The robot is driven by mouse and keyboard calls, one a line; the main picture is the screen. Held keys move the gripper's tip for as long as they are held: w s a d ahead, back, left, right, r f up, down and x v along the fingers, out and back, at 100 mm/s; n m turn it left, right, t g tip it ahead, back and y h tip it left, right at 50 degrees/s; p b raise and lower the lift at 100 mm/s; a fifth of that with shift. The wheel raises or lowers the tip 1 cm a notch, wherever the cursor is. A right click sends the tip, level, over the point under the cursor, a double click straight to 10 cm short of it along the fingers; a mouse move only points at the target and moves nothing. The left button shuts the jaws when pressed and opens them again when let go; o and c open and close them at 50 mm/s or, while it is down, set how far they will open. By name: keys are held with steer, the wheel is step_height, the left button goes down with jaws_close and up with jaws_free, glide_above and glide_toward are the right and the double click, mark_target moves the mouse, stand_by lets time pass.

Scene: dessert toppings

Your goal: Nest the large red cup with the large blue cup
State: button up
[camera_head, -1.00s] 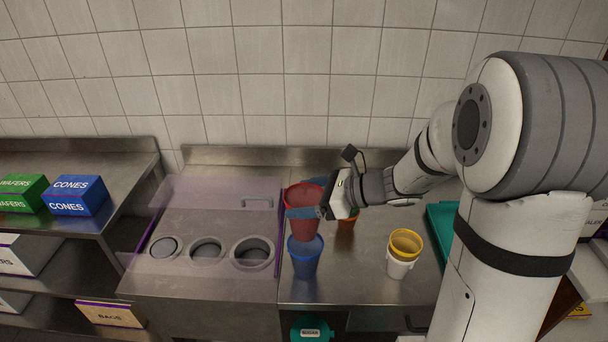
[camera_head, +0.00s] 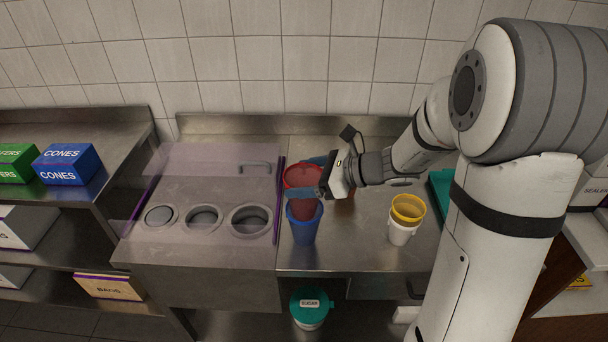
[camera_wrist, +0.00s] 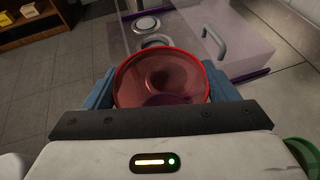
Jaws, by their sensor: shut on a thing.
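My gripper (camera_head: 307,182) is shut on the large red cup (camera_head: 303,176), with its blue fingers on either side of the cup. The red cup is upright, and its lower part is inside the mouth of the large blue cup (camera_head: 304,230). The blue cup stands upright on the steel counter. In the wrist view the red cup (camera_wrist: 162,80) shows its open mouth between the fingers, and it hides the blue cup.
A white cup with a yellow cup (camera_head: 406,212) in its top stands to the right on the counter. A freezer with round wells (camera_head: 200,165) and a clear cover is on the left. A green tray (camera_head: 441,190) lies partly behind my arm.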

steer(key=shift+f+b, duration=2.3)
steer(key=shift+f, duration=0.85)
steer(key=o, duration=1.2)
steer(key=shift+c, duration=0.2)
steer(key=shift+r, duration=0.1)
steer(key=shift+r+p, duration=3.6)
steer(key=shift+r, duration=0.85)
